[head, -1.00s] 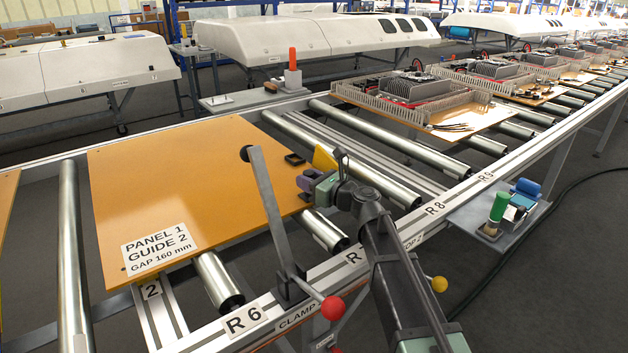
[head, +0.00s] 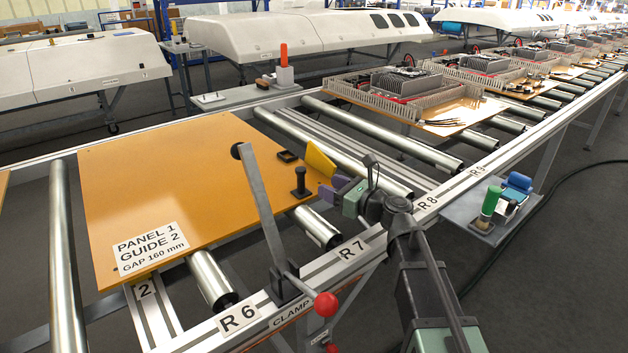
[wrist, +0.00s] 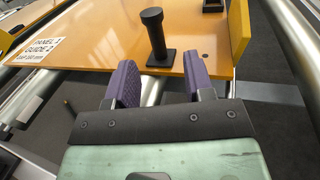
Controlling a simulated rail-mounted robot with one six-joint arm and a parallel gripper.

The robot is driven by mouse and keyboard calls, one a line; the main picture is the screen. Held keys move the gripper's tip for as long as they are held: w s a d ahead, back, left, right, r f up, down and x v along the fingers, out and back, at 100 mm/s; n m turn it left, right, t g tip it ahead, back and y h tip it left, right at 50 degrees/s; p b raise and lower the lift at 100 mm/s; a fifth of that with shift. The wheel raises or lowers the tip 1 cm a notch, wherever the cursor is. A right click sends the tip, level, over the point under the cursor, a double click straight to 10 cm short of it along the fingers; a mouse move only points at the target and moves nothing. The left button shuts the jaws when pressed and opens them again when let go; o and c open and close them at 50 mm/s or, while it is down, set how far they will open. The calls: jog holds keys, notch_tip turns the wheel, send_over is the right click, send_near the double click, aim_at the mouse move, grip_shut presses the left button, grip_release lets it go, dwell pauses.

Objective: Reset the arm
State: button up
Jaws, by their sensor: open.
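My gripper (head: 345,192) is open and empty in the head view, just off the right edge of the orange panel (head: 150,200) and over the rollers. In the wrist view its two purple fingers (wrist: 160,88) are spread apart. A black post on a square base (head: 300,182) stands upright on the panel, left of my fingers. The post also shows in the wrist view (wrist: 154,35), ahead of the fingers and apart from them.
A yellow block (head: 319,161) stands at the panel's right edge. A grey lever (head: 260,205) rises from the front rail, with a red knob (head: 326,305) below. A side shelf (head: 468,222) holds a green cylinder. Panels with finned parts (head: 410,90) lie farther along the rollers.

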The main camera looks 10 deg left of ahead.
jog(key=shift+s+d, duration=0.35)
jog(key=shift+d, duration=0.25)
jog(key=shift+r, duration=0.1)
jog(key=s+d+r+n+g+h+p, duration=0.4)
jog(key=s+d+n+h+p, duration=0.3)
jog(key=s+d+n+p, duration=0.3)
jog(key=s+d+r+n+g+h+p, duration=0.5)
jog(key=s+d+n+p, duration=0.5)
jog(key=n+p, duration=0.4)
notch_tip(320, 180, up, 2)
jog(key=s+h+p, duration=0.1)
jog(key=h+p, duration=0.2)
jog(key=p, duration=0.1)
jog(key=shift+s, duration=0.25)
